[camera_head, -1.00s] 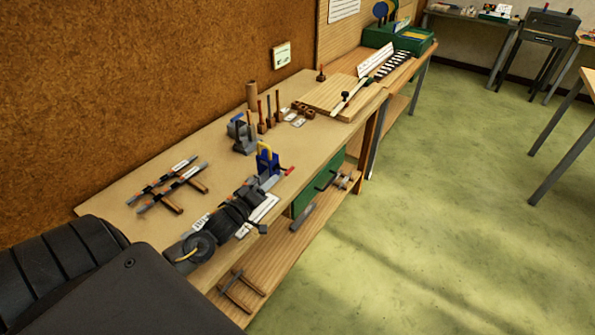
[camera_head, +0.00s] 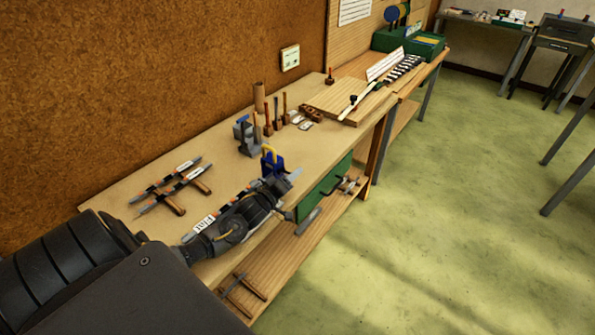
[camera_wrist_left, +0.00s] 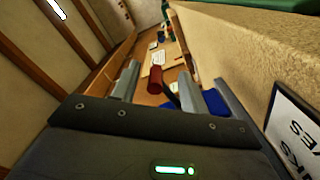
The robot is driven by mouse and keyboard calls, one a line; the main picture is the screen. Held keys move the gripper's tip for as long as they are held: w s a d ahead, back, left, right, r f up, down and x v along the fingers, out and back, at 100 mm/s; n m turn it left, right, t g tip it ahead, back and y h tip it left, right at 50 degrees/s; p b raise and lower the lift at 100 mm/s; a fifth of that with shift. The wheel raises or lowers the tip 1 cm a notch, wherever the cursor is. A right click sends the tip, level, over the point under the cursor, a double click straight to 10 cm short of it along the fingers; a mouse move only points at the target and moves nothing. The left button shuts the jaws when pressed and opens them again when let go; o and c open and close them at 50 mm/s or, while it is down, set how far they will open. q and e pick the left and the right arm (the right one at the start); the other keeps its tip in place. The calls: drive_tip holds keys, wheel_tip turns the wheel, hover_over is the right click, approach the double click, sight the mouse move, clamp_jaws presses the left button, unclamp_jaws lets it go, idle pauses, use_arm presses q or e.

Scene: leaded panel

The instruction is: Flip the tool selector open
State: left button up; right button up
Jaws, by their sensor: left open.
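A blue device with a yellow hoop (camera_head: 271,161), which I take for the tool selector, stands near the bench's front edge. A red knob (camera_wrist_left: 155,80) on a dark stem shows in the left wrist view, with a blue part (camera_wrist_left: 211,102) to its right. My left gripper (camera_wrist_left: 159,84) is open, with the red knob between its two fingers in that view; I cannot tell whether they touch it. In the head view my left gripper (camera_head: 288,184) is beside the blue device, in front of its lower part, and hides the knob. My right gripper is not in view.
Clamps (camera_head: 172,187) lie on the workbench (camera_head: 215,155) at left. Upright wooden-handled tools (camera_head: 275,112) and a grey holder (camera_head: 244,135) stand behind the device. A green drawer front (camera_head: 322,190) is below the bench's front edge. Open floor lies to the right.

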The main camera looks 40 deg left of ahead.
use_arm(q)
drive_tip(key=shift+w, duration=1.25)
drive_tip(key=shift+c, duration=0.3)
